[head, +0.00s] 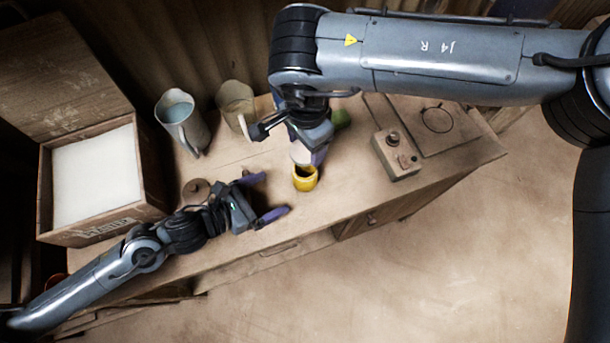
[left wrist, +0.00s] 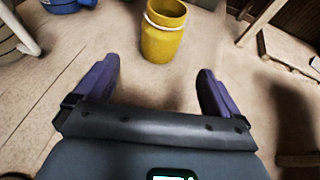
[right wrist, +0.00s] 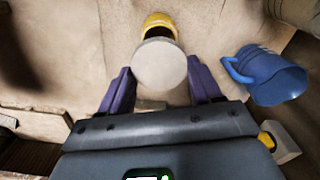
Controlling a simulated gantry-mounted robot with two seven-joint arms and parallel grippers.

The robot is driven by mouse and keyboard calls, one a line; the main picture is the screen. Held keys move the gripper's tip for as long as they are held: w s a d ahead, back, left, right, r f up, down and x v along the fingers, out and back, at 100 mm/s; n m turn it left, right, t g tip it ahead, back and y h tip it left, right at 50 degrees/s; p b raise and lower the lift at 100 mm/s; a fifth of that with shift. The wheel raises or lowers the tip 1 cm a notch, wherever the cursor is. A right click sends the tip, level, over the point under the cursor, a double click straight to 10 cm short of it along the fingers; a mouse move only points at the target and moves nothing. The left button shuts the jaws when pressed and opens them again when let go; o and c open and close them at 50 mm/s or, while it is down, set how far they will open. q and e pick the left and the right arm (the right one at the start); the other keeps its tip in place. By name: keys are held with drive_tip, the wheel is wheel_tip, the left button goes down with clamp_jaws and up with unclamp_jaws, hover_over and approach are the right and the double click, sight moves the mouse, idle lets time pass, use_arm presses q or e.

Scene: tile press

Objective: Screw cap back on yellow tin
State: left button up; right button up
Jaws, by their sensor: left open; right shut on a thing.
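The yellow tin (head: 305,180) stands upright and open-mouthed on the bench. It also shows beyond my left fingertips in the left wrist view (left wrist: 163,42), with a pale ring at its neck. My right gripper (head: 308,150) is shut on the round, off-white cap (right wrist: 160,66), which also shows in the head view (head: 301,154). The cap is close to the tin's mouth and covers part of the tin (right wrist: 160,22) in the right wrist view; I cannot tell whether they touch. My left gripper (head: 268,197) is open and empty, left of the tin, its fingers pointing towards it.
A jug (head: 182,122) and another vessel (head: 236,104) stand at the back. A wooden box (head: 92,228) with a white block is at the left. A small control box (head: 396,156) and a flat plate (head: 450,122) are at the right. The bench's front edge is close to the tin.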

sight(305, 175)
use_arm(q)
drive_tip(key=shift+w+d, duration=0.1)
drive_tip(key=x, duration=1.1)
drive_tip(key=shift+w+d+f, duration=0.2)
drive_tip(key=shift+w+d, duration=0.05)
drive_tip(key=c, duration=1.5)
use_arm(e)
drive_tip(key=shift+f, duration=2.55)
drive_tip(key=shift+f, duration=0.1)
drive_tip(key=shift+f, duration=0.8)
drive_tip(key=shift+f, duration=0.55)
